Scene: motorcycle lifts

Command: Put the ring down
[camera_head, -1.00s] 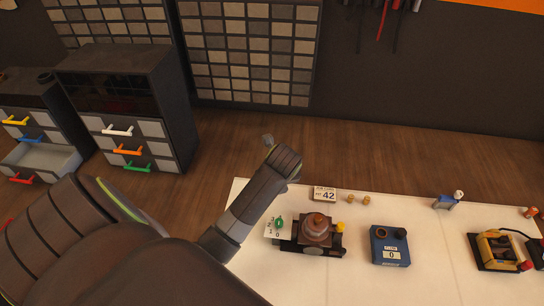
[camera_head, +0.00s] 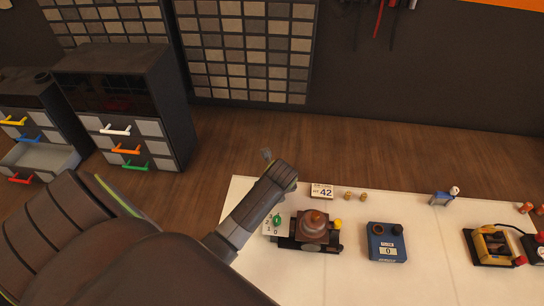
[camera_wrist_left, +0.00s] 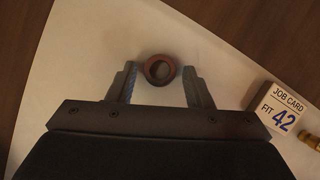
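The reddish-brown ring (camera_wrist_left: 160,70) shows in the left wrist view against the white table top, near its far edge. It sits between the tips of my left gripper (camera_wrist_left: 161,88), with a visible gap on both sides. The fingers are apart and look clear of the ring. In the head view the left gripper (camera_head: 266,155) is at the table's back left corner, mostly hidden behind my wrist, and the ring cannot be made out there. My right gripper is in neither view.
The job card block reading 42 (camera_head: 322,191) stands right of my left wrist, with small brass pieces (camera_head: 355,195) beside it. A dark fixture (camera_head: 314,228), a blue gauge box (camera_head: 387,242) and a yellow device (camera_head: 493,246) stand on the white table (camera_head: 432,225). Drawer cabinets (camera_head: 125,108) stand at left.

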